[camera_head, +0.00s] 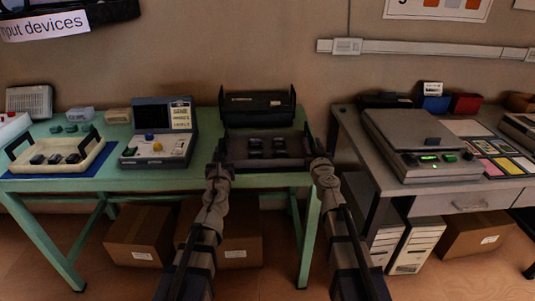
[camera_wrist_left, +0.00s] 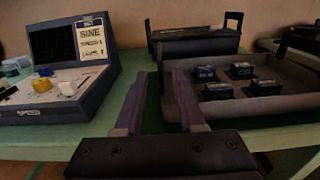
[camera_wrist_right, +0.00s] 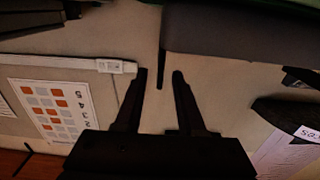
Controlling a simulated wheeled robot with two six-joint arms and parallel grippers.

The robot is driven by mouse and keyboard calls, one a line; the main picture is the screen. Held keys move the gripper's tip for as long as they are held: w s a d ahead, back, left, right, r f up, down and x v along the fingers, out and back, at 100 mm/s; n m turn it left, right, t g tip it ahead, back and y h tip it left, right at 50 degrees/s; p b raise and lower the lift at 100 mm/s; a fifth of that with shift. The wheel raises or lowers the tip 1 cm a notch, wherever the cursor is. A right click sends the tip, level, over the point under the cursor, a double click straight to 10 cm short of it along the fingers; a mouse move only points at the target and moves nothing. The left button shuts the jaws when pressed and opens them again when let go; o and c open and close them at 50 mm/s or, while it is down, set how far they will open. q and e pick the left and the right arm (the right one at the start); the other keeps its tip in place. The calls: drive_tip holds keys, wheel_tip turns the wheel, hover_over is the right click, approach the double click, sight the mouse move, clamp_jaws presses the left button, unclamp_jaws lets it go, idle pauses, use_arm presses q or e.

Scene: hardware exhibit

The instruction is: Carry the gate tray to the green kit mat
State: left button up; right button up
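A dark tray (camera_head: 237,152) with upright end handles and several black blocks stands on the green table, in front of both grippers; I take it for the gate tray. It also shows in the left wrist view (camera_wrist_left: 240,109). My left gripper (camera_head: 220,166) is open at the tray's left end, its right finger close to the wall; contact is unclear. My right gripper (camera_head: 322,166) is open at the right end. In the right wrist view a thin dark post (camera_wrist_right: 162,45) lies between its fingers. A dark green patch (camera_wrist_left: 153,112) beside the tray may be the mat.
A cream tray (camera_head: 92,160) lies on a blue mat (camera_head: 25,184) at left. A console (camera_head: 158,150) with knobs stands between the trays. A dark case (camera_head: 258,103) is behind. A grey desk with a machine (camera_head: 422,140) stands right, across a gap.

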drive_tip(key=s, duration=0.5)
drive_tip(key=shift+s+d, duration=0.2)
drive_tip(key=shift+s, duration=0.2)
use_arm(q)
drive_tip(key=shift+r, duration=0.1)
use_arm(e)
drive_tip(key=shift+r, duration=0.1)
